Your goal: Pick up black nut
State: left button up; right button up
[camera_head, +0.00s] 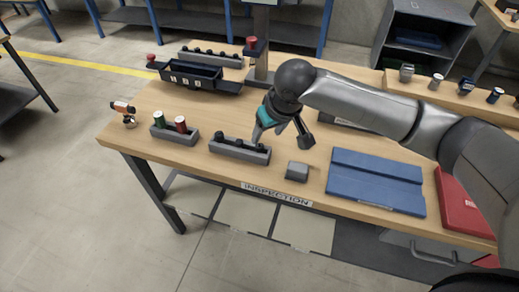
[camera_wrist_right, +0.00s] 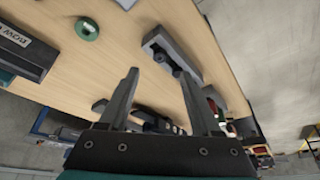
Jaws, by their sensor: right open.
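A grey rack (camera_head: 262,158) near the front edge of the table holds several small dark pieces, which look like the black nuts (camera_head: 239,143). They are too small to tell their exact shape. My right gripper (camera_head: 282,138) is open and empty, just above the right part of this rack and covering some of it. In the right wrist view the open fingers (camera_wrist_right: 155,72) have nothing between them, and dark pieces show blurred beyond the palm. My left gripper is not in view.
A grey block (camera_head: 297,171) lies right of the rack, then a blue mat (camera_head: 375,182) and a red case (camera_head: 461,205). A holder with green and red spools (camera_head: 175,133) stands left. A black bin (camera_head: 190,76) is behind. Wood between bin and rack is clear.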

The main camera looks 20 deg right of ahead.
aim_at(260, 147)
jog(key=b+x, duration=0.1)
jog(key=x, duration=0.8)
jog(key=shift+w+r+b, duration=0.1)
jog(key=shift+b, duration=0.2)
jog(key=shift+c, duration=0.2)
grip_shut()
